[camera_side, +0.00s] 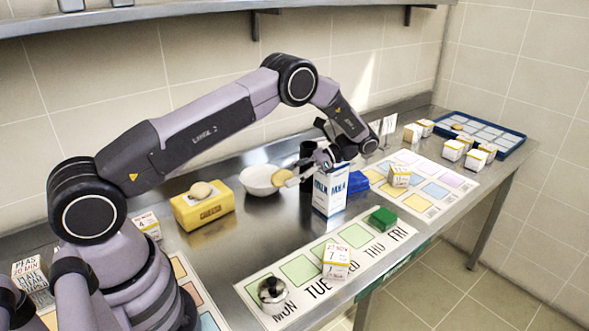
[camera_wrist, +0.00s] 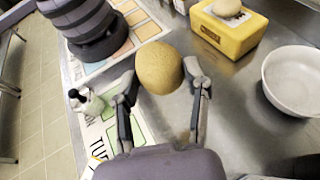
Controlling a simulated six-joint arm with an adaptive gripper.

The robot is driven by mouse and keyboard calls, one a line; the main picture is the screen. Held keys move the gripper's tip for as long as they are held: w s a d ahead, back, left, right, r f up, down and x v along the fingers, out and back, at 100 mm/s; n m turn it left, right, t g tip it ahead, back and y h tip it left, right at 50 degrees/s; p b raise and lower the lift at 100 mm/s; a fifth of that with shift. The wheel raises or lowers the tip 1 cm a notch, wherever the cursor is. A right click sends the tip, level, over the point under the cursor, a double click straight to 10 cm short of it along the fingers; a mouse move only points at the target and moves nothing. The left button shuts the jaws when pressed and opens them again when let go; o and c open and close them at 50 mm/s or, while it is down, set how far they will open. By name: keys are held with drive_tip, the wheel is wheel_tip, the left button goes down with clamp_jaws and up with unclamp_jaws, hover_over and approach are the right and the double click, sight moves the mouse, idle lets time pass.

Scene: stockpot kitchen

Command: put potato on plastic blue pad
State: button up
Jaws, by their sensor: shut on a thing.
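A tan, rounded potato (camera_wrist: 158,66) sits between the fingertips of my gripper (camera_wrist: 161,80) in the wrist view. In the side view my gripper (camera_side: 291,176) is shut on the potato (camera_side: 281,178), above the counter and in front of the white bowl. A blue plastic thing (camera_side: 358,183), which may be the blue pad, lies right of my gripper, partly hidden behind the milk carton. The wrist view does not show it.
The upright white milk carton (camera_side: 331,192) stands between my gripper and the blue thing. A white bowl (camera_side: 262,181) and a yellow box (camera_side: 203,207) with a pale lump on top are to the left. A blue tray (camera_side: 508,145) is at the far right.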

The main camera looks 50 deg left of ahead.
drive_tip(key=w+a+r+m+t+y, duration=0.1)
drive_tip(key=w+r+m+t+y, duration=0.1)
drive_tip(key=w+m+t+y, duration=0.1)
drive_tip(key=w+a+r+m+t+y, duration=0.2)
drive_tip(key=w+m+t, duration=0.3)
drive_tip(key=w, duration=0.3)
drive_tip(key=w+a+r+m+t+y, duration=0.2)
drive_tip(key=w+m+t+y, duration=0.1)
drive_tip(key=w+m+t, duration=0.1)
drive_tip(key=shift+w+m+t+y, duration=0.3)
drive_tip(key=shift+w+m, duration=0.5)
drive_tip(key=shift+w, duration=0.2)
drive_tip(key=w+m+t, duration=0.3)
drive_tip(key=w, duration=0.1)
drive_tip(key=m+t+h, duration=0.2)
drive_tip(key=m+t, duration=0.2)
drive_tip(key=t, duration=0.1)
hover_over(354, 181)
wheel_tip(354, 181, down, 15)
drive_tip(key=shift+r, duration=0.1)
drive_tip(key=shift+f, duration=2.05)
drive_tip(key=shift+f, duration=0.1)
drive_tip(key=o, duration=1.2)
drive_tip(key=shift+c, duration=0.2)
